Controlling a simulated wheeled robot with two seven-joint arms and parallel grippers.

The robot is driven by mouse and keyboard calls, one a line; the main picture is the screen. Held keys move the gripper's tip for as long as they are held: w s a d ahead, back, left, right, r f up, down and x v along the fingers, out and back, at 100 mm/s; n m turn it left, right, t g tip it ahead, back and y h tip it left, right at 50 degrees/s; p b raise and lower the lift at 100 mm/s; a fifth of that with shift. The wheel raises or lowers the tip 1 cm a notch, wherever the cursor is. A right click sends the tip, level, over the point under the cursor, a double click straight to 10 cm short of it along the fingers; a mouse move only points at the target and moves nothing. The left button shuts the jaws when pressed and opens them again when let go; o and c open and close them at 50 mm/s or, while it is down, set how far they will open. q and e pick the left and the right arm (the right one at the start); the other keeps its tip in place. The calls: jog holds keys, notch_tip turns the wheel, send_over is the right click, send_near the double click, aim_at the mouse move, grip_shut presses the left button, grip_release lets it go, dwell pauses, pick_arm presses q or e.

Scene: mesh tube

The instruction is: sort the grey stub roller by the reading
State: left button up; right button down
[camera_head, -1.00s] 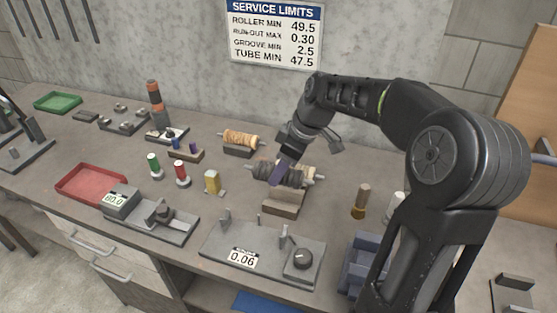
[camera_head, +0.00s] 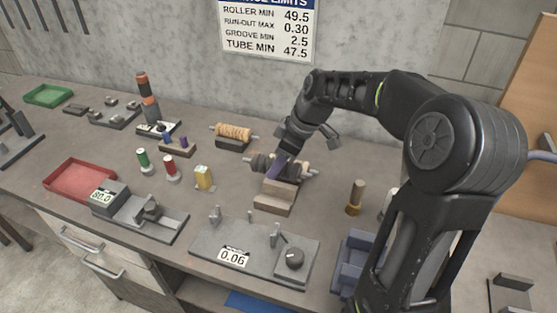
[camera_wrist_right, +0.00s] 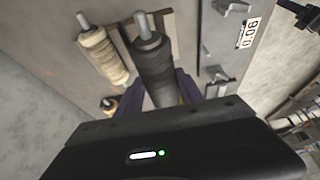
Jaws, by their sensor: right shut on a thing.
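The grey stub roller (camera_head: 262,163) is a dark grey cylinder with a pale shaft end. My right gripper (camera_head: 277,168) is shut on it at the wooden stand; whether it still touches the stand is unclear. In the right wrist view the roller (camera_wrist_right: 158,72) sits between my purple fingers (camera_wrist_right: 180,88). The run-out gauge (camera_head: 255,245) reads 0.06 on its display (camera_head: 233,257). Another gauge (camera_head: 140,215) shows a small display (camera_head: 103,197) that looks like 80.0. The limits sign (camera_head: 267,30) lists roller min 49.5, run-out max 0.30. My left gripper is not in view.
A red tray (camera_head: 80,180) lies at left, a green tray (camera_head: 48,95) at far left. A tan roller (camera_head: 233,131) rests on a stand behind. A blue-grey bin (camera_head: 352,262) stands near my right arm. Coloured pegs (camera_head: 169,165) and a brass-based post (camera_head: 355,197) stand on the bench.

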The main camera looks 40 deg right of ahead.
notch_tip(320, 180, down, 5)
jog(key=b, duration=0.2)
jog(key=shift+r+b, duration=0.1)
jog(key=shift+b, duration=0.25)
jog(key=shift+f+b, duration=0.75)
jog(key=shift+f+b, duration=1.2)
jog(key=shift+b, duration=0.15)
dwell(1.2)
jog(key=shift+b, duration=0.35)
dwell(0.8)
jog(key=c, duration=0.7)
grip_release()
jog(key=shift+f, duration=0.1)
jog(key=shift+s+a, duration=0.1)
